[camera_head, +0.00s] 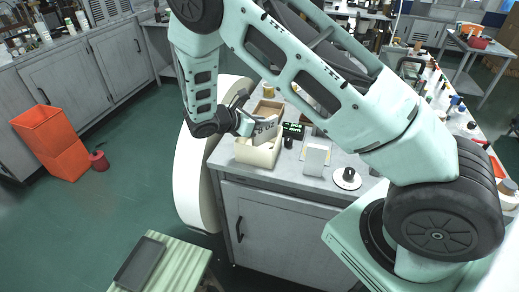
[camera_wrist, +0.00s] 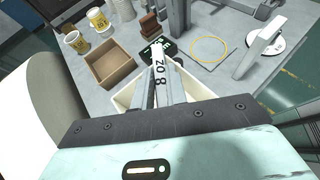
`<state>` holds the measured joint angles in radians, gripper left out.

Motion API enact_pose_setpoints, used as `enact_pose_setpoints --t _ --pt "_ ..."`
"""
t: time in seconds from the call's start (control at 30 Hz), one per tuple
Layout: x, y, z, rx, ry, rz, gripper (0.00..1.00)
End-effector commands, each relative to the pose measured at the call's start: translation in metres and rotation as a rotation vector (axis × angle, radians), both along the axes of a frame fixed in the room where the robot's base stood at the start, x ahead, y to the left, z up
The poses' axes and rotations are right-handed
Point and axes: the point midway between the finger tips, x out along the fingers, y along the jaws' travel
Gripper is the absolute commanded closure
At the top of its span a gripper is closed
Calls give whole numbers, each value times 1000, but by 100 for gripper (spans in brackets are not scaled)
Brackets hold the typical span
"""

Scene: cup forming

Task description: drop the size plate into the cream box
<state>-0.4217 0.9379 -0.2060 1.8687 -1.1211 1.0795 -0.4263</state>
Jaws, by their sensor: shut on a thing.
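The size plate (camera_head: 265,130) is a pale grey-white plate with dark lettering. In the wrist view the plate (camera_wrist: 161,76) reads "8 OZ" and stands on edge. My gripper (camera_head: 247,122) is shut on it; the fingers (camera_wrist: 162,92) press it from both sides. The cream box (camera_head: 259,155) is an open-topped box on the grey bench, directly under the plate. In the wrist view the cream box (camera_wrist: 127,98) shows around and behind the fingers, its inside largely hidden. I cannot tell whether the plate's lower edge is below the rim.
A brown open box (camera_wrist: 108,63) and yellow-labelled cups (camera_wrist: 98,20) stand beyond the cream box. A small black display (camera_head: 293,130), a white upright panel (camera_head: 315,160) and a round white base with a black knob (camera_head: 347,178) are to its right.

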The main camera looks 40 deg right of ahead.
Motion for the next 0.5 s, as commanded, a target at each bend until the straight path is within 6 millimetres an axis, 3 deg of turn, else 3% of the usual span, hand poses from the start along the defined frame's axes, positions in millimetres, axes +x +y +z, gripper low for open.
enact_pose_setpoints --t 0.07,0.1,0.2,0.5 --pt "0 0 1 0 0 0 100" --pt "0 0 1 0 0 0 83" --pt "0 0 1 0 0 0 60" --pt "0 2 1 1 -1 0 60"
